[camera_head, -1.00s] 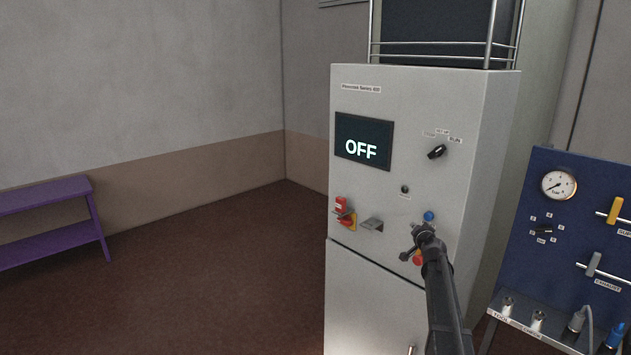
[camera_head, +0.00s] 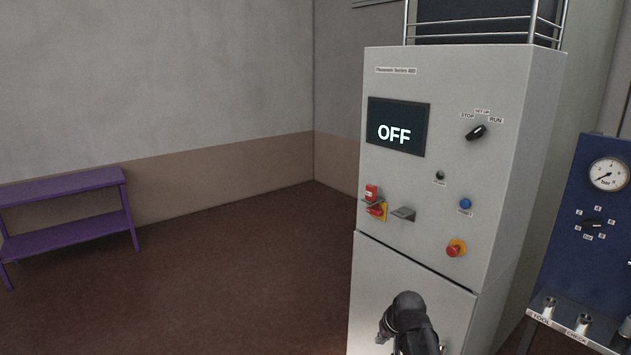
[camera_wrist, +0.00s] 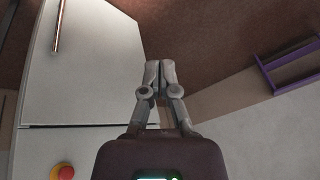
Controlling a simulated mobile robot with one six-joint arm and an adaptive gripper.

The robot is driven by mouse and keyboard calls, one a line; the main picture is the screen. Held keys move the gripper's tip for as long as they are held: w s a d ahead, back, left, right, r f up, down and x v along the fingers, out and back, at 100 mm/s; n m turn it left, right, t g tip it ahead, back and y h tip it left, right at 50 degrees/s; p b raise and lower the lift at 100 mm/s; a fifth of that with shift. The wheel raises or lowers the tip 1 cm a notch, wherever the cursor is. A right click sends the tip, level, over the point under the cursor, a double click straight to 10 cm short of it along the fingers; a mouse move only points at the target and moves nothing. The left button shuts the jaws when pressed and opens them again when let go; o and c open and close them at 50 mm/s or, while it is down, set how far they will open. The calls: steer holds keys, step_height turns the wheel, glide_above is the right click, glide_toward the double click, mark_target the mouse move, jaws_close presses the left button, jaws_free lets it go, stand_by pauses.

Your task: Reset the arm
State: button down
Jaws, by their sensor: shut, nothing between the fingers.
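My arm shows at the bottom of the head view, in front of the lower door of the grey machine cabinet (camera_head: 460,110). The gripper fingers cannot be made out there. In the wrist view my gripper (camera_wrist: 160,66) is shut, with its fingertips together and nothing between them. In that view the cabinet (camera_wrist: 85,80) is to the left of the fingers, and they appear apart from it.
The cabinet screen (camera_head: 395,127) reads OFF. It carries a black selector knob (camera_head: 475,132), a red-yellow switch (camera_head: 374,200), a blue button (camera_head: 465,204) and a red stop button (camera_head: 456,248). A blue gauge panel (camera_head: 590,260) stands right, a purple bench (camera_head: 70,183) left. Floor between is clear.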

steer(key=s+f+g+h+b, duration=0.2)
steer(key=s+f+g, duration=0.2)
steer(key=s, duration=0.8)
steer(key=shift+s+a+f, duration=0.3)
steer(key=shift+a+f, duration=0.1)
steer(key=shift+f, duration=0.05)
